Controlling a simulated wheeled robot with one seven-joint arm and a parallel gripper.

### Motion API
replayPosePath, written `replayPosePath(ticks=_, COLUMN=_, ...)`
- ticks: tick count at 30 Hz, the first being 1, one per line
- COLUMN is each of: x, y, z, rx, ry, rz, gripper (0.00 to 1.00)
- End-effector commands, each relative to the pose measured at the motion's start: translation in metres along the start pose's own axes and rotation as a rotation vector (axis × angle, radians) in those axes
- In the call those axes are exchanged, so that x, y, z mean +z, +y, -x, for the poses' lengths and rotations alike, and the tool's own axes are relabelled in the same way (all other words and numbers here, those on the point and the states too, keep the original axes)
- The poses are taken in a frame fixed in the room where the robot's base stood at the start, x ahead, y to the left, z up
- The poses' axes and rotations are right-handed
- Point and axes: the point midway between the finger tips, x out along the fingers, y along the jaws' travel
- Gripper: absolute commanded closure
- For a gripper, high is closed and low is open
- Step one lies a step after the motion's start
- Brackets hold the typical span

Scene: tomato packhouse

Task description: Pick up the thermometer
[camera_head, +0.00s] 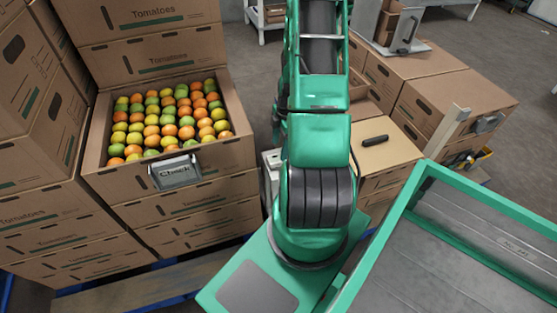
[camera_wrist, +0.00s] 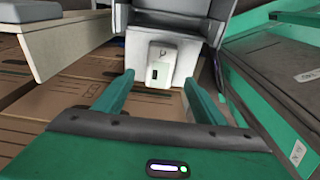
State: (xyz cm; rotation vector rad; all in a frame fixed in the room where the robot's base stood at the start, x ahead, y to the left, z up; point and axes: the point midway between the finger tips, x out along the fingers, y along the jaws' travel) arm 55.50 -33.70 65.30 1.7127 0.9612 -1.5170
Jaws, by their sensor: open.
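I cannot tell for certain which thing is the thermometer. A slim dark bar-shaped object (camera_head: 375,140) lies on top of a carton just right of my arm in the head view. In the wrist view, a small pale device with a dark window (camera_wrist: 160,66) sits against a light grey housing beyond the fingertips. In the head view, my arm runs up out of the top edge, so the gripper is not seen there.
An open carton of tomatoes (camera_head: 92,158) with a grey tag (camera_head: 175,172) stands left, among stacked cartons. More cartons (camera_head: 455,100) stand right. A green-rimmed grey trough (camera_head: 410,200) is at lower right. Cartons (camera_wrist: 60,107) lie beneath the fingers. Bare floor shows behind.

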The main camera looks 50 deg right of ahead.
Motion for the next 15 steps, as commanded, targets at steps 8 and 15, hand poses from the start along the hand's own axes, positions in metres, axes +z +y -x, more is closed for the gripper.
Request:
replayPosePath(ticks=8, x=0.001, y=-0.001, z=-0.015, rx=-0.001, ry=-0.001, rz=-0.001, gripper=0.36)
replayPosePath(ticks=15, x=0.005, y=-0.002, z=-0.044, rx=-0.002, ry=0.001, rz=-0.002, gripper=0.36)
